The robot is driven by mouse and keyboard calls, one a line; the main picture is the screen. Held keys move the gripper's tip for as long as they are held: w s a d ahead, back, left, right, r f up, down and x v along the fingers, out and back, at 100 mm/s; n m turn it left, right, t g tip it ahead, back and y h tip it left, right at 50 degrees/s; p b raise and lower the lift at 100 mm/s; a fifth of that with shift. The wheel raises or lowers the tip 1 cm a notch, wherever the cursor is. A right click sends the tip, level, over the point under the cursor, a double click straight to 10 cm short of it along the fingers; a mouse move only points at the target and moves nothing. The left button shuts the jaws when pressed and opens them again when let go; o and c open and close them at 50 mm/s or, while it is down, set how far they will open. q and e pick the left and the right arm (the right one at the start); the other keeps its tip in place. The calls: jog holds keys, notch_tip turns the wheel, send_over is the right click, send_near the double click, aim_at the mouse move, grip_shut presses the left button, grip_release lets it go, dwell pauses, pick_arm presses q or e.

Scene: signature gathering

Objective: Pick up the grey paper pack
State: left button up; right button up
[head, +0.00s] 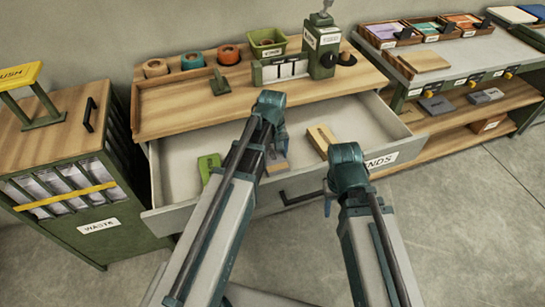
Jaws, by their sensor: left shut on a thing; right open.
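The open drawer (166,180) holds a green pack (209,166) at the left, a tan pack (320,139) at the right and a tan-topped pack (277,167) near the middle. My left gripper (279,143) is low in the drawer, just above the middle pack. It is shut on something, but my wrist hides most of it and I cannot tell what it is. Two grey packs (436,105) (485,96) lie on the right-hand shelf, away from both grippers. My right gripper (328,192) is open by the drawer's front, near its black handle, its fingers mostly hidden.
The wooden counter (172,112) above the drawer carries tape rolls (229,55), a green bin (267,42) and a green press (322,50). A waste cabinet (60,150) stands at the left. Floor is free at the right.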

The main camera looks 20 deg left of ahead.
aim_at(272, 155)
pick_arm(q)
notch_tip(272, 155, up, 10)
jog(key=p, duration=1)
